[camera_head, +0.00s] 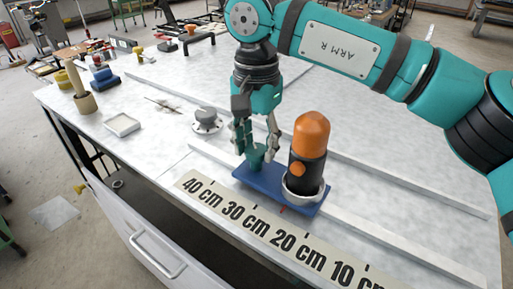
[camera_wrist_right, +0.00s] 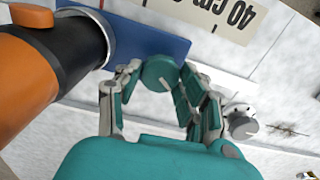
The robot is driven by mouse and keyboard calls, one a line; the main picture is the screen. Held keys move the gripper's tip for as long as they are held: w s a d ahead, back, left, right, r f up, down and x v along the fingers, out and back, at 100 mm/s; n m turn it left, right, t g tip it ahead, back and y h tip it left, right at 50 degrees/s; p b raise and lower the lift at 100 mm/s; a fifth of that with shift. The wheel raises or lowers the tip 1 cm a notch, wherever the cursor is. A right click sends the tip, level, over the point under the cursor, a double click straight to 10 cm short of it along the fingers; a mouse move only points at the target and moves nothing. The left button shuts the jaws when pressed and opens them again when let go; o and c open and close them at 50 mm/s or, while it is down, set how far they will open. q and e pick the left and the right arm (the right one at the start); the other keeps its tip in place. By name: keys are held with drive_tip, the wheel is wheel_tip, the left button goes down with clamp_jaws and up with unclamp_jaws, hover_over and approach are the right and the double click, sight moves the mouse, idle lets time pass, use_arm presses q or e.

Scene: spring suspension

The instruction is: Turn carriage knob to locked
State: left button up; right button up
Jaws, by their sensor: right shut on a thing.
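The blue carriage (camera_head: 268,188) sits on the table beside the printed centimetre scale (camera_head: 280,238). It also shows in the right wrist view (camera_wrist_right: 150,38). On its left end stands a green knob (camera_head: 255,160), which shows as a round teal top in the right wrist view (camera_wrist_right: 159,72). My right gripper (camera_head: 256,148) points down and is shut on the knob, with fingers on both sides of it. An orange and black cylinder (camera_head: 310,135) stands upright in a white ring on the carriage's right end. The knob's setting cannot be read. My left gripper is not in view.
Pale rails (camera_head: 400,250) run along the table on both sides of the carriage. A grey round knob-topped piece (camera_head: 207,120) stands left of my right gripper. A white tray (camera_head: 122,124) and wooden peg stand (camera_head: 85,102) are farther left.

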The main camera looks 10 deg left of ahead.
sight(256, 149)
drive_tip(key=m+b, duration=0.1)
drive_tip(key=m, duration=0.4)
drive_tip(key=shift+m+b, duration=0.3)
drive_tip(key=shift+b, duration=0.05)
drive_tip(key=m+b, duration=0.1)
drive_tip(key=m, duration=0.3)
drive_tip(key=shift+m, duration=0.4)
drive_tip(key=shift+r, duration=0.1)
drive_tip(key=o, duration=1.2)
wheel_tip(256, 149, up, 12)
drive_tip(key=shift+f, duration=0.1)
